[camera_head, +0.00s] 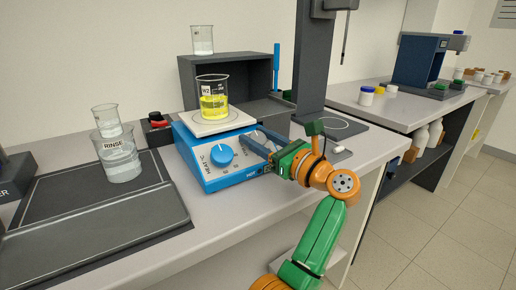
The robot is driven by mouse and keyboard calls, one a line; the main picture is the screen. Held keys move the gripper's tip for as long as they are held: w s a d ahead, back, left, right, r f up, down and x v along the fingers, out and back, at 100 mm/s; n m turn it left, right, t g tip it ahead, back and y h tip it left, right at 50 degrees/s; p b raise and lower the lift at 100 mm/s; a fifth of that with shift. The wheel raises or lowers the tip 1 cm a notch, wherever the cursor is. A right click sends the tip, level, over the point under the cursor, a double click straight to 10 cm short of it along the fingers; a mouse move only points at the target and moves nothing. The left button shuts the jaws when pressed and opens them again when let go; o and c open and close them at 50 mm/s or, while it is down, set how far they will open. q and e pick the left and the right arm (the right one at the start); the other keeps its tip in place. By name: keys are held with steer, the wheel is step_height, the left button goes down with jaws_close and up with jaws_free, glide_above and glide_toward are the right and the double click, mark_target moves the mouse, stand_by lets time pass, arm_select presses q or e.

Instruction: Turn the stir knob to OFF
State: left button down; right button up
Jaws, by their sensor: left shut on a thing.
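A blue hotplate stirrer (205,178) with a pale top plate stands on the bench. A blue knob (222,155) marked HEAT shows on the left of its front face. My left gripper (249,137) is at the right part of that face, its dark fingers reaching in from the right. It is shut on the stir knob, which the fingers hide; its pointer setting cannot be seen. A beaker (213,104) with yellow liquid, labelled W2, stands on the plate. My right gripper is not in view.
A dark stand column (314,65) rises behind my gripper. The bench front right of the mat is clear.

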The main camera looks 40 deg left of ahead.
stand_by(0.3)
arm_select(q)
steer(key=shift+c, duration=1.7)
jaws_free()
steer(key=b+v, duration=0.1)
steer(key=v, duration=0.6)
steer(key=shift+w, duration=0.1)
